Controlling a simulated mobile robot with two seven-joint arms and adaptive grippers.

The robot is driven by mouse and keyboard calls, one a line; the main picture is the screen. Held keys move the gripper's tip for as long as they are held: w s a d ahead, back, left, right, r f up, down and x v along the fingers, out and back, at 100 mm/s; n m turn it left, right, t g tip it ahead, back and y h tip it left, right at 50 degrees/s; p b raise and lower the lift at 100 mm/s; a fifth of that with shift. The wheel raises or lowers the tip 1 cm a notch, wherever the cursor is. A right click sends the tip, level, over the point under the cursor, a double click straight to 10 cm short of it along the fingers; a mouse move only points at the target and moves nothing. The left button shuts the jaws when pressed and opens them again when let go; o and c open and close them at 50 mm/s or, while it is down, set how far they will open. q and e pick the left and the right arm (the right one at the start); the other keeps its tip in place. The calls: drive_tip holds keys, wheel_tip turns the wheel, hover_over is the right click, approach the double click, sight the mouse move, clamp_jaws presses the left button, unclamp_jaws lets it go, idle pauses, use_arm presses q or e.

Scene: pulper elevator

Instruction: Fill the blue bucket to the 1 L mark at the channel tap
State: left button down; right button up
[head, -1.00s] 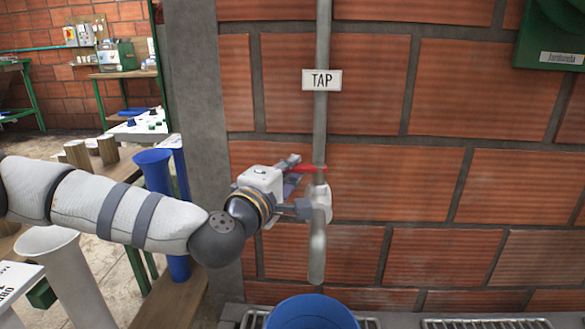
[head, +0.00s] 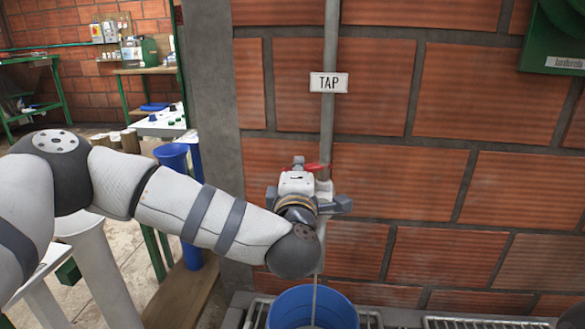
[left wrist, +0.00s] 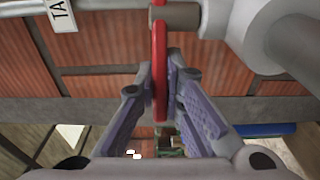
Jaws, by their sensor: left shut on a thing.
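The blue bucket (head: 346,312) stands below the tap at the bottom edge of the head view, cut off by the frame. The tap's pipe (head: 329,130) runs down the brick wall behind a "TAP" sign (head: 329,82). My left gripper (head: 312,178) is at the tap, shut on its red handle (head: 314,167). In the left wrist view the red handle (left wrist: 160,60) lies between the two fingers (left wrist: 160,95). A thin stream of water (head: 316,290) falls into the bucket. My arm hides most of the spout. The water level and 1 L mark cannot be made out. My right gripper is out of view.
Metal grates (head: 455,322) lie along the wall's foot beside the bucket. A tall blue funnel-shaped vessel (head: 172,158) and wooden posts stand behind my arm at left. A green box (head: 555,40) hangs at upper right.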

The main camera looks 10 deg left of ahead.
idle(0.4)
use_arm(q)
drive_tip(key=c, duration=1.7)
unclamp_jaws()
drive_tip(key=s, duration=0.4)
drive_tip(key=s+d, duration=0.1)
drive_tip(key=s, duration=0.3)
drive_tip(key=s+d, duration=0.1)
drive_tip(key=s, duration=0.3)
drive_tip(key=shift+d, duration=0.25)
